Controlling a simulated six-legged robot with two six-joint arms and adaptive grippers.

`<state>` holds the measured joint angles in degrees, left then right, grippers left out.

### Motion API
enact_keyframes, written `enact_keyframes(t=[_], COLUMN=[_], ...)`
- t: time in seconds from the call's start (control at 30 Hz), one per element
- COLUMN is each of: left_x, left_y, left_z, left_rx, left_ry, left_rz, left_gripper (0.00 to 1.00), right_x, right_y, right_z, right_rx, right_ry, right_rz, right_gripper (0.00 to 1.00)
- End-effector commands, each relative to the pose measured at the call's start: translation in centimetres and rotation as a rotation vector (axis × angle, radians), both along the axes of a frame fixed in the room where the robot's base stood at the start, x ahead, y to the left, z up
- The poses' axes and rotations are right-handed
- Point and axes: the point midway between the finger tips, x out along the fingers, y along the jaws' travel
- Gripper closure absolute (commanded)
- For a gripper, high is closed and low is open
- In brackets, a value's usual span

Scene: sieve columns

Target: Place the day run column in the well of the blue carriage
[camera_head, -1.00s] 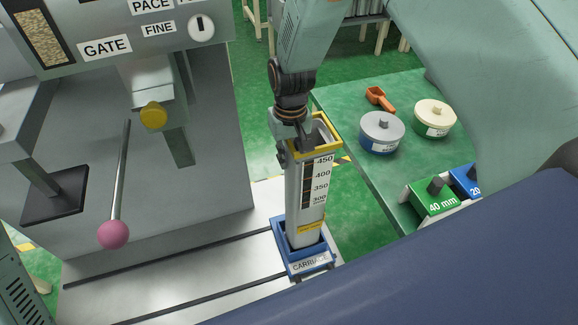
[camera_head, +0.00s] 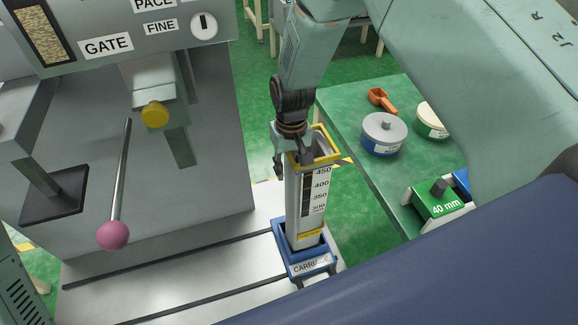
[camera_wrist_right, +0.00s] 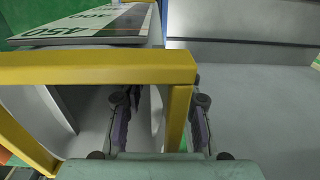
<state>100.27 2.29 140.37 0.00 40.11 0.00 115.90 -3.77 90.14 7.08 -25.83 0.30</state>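The day run column (camera_head: 308,205) is a tall grey box with a yellow rim, a yellow label and a printed scale. It stands nearly upright with its foot inside the blue carriage (camera_head: 291,259); how deep it sits is hidden. My right gripper (camera_head: 291,158) is at the column's top, with its fingers spread either side of one wall. In the right wrist view, one finger (camera_wrist_right: 121,118) is inside the mouth and the other is outside, with gaps to the wall. My left gripper is not in view.
A pink-knobbed lever (camera_head: 113,235) and a grey machine stand at left. A green table (camera_head: 345,108) at right holds an orange scoop (camera_head: 381,101), a grey-lidded tub (camera_head: 383,134), a cream-lidded tub (camera_head: 431,121) and a green 40 mm block (camera_head: 437,203).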

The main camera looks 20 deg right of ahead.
Motion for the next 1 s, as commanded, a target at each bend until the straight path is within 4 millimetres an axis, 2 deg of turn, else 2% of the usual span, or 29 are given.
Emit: enact_keyframes(t=[0.37, 0.47, 0.8, 1.0], left_x=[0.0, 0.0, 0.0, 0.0], left_y=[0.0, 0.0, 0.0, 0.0], left_z=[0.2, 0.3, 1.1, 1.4], left_rx=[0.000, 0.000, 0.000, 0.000], left_ry=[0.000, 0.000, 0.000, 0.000], left_rz=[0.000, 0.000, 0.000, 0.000], left_gripper=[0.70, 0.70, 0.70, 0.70], right_x=[0.0, 0.1, 0.1, 0.0], right_y=[0.0, 0.0, -0.2, -0.3], right_z=[0.5, 1.8, 8.7, 11.5], right_rx=[0.000, 0.000, 0.000, 0.000], right_ry=[-0.001, -0.003, -0.004, -0.001], right_rz=[0.000, 0.000, 0.000, 0.000], right_gripper=[0.63, 0.63, 0.63, 0.63])
